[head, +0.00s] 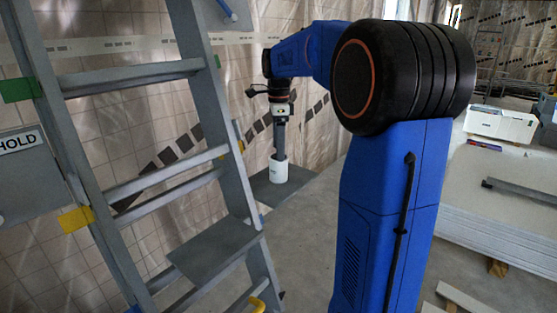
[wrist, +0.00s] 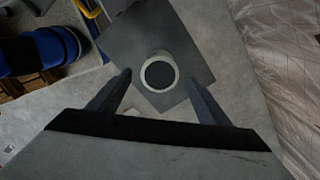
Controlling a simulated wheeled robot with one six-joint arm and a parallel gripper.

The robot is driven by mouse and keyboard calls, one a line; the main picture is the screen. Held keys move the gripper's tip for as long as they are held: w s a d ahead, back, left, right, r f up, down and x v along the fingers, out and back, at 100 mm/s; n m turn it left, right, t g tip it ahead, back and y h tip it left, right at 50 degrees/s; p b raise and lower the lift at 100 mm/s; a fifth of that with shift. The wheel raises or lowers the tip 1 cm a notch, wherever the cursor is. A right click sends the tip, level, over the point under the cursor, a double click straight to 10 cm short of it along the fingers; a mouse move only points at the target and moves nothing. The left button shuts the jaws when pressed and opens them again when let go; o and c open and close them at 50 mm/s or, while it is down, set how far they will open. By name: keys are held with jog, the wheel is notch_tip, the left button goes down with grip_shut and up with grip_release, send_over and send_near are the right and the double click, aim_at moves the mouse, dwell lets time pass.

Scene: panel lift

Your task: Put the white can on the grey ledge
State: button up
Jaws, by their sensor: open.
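The white can (head: 279,170) stands upright on the grey ledge (head: 300,175), a flat plate beside the ladder. In the wrist view, the can (wrist: 151,86) shows from above as a pale ring with a dark middle. It is near the edge of the square grey ledge (wrist: 125,38) closest to my gripper. My gripper (head: 280,152) points down right over the can. In the wrist view, its two fingers (wrist: 158,80) are spread apart, one on each side of the can, with gaps showing. Whether the fingertips reach below the can's rim is hard to tell.
A grey ladder (head: 205,90) with a flat grey step plate (head: 215,246) stands at the left, close to the ledge. A tiled wall under plastic sheeting is behind. At the right, a white box (head: 500,124) and a grey bar (head: 520,190) lie on stacked panels (head: 480,215).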

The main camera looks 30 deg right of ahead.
jog(key=shift+r, duration=1.9)
jog(key=shift+s+a, duration=0.3)
jog(key=shift+s, duration=0.05)
jog(key=s+a+f+n+t, duration=0.1)
jog(key=s+a+f+n, duration=0.4)
jog(key=s, duration=0.5)
jog(key=s+a+f+n+t, duration=0.2)
jog(key=s+a+f+n, duration=0.3)
jog(key=s+n, duration=0.5)
jog(key=s+a+f+n+t, duration=0.1)
jog(key=s+a+f+n, duration=0.4)
jog(key=s+n, duration=0.3)
jog(key=shift+s+f+t, duration=0.4)
jog(key=shift+s+f, duration=0.3)
jog(key=shift+s, duration=0.55)
